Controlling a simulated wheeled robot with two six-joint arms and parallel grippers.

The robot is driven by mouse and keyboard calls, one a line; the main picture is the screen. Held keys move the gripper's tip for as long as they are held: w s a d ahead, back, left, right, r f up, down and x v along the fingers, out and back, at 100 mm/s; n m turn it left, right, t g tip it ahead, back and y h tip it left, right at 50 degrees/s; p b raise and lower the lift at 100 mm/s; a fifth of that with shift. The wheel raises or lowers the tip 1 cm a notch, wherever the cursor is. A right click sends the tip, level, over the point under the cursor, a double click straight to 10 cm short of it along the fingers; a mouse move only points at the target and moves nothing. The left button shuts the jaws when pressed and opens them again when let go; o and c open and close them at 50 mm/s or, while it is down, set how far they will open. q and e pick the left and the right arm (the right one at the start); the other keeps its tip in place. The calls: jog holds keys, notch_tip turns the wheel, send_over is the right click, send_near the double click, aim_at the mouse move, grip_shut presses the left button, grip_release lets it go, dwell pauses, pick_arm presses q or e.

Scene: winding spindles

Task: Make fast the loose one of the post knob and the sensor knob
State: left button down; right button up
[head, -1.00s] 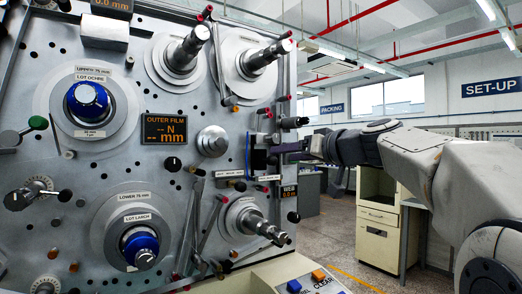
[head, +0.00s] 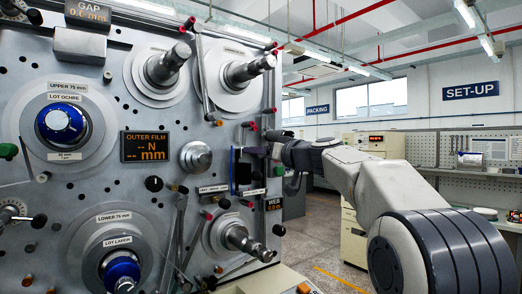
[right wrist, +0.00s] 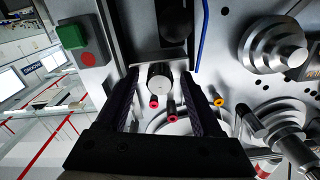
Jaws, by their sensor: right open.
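A small knurled silver knob (right wrist: 159,79) stands out from the panel by a metal bracket in the right wrist view. I cannot tell whether it is the post knob or the sensor knob, or whether it is loose. My right gripper (right wrist: 160,75) is open, with one finger on each side of this knob and a gap to each. In the head view my right gripper (head: 259,150) is at the panel's right edge and hides the knob. A dark sensor-like block (head: 243,173) is just below it. My left gripper is not in view.
Red-tipped pins (right wrist: 154,102) and a yellow-tipped pin (right wrist: 218,104) stick out close to the fingers. A blue cable (right wrist: 203,35) runs nearby. A large silver knob (head: 196,158) and winding spindles (head: 250,70) project from the panel. The floor (head: 322,240) to the right is open.

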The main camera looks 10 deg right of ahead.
grip_shut()
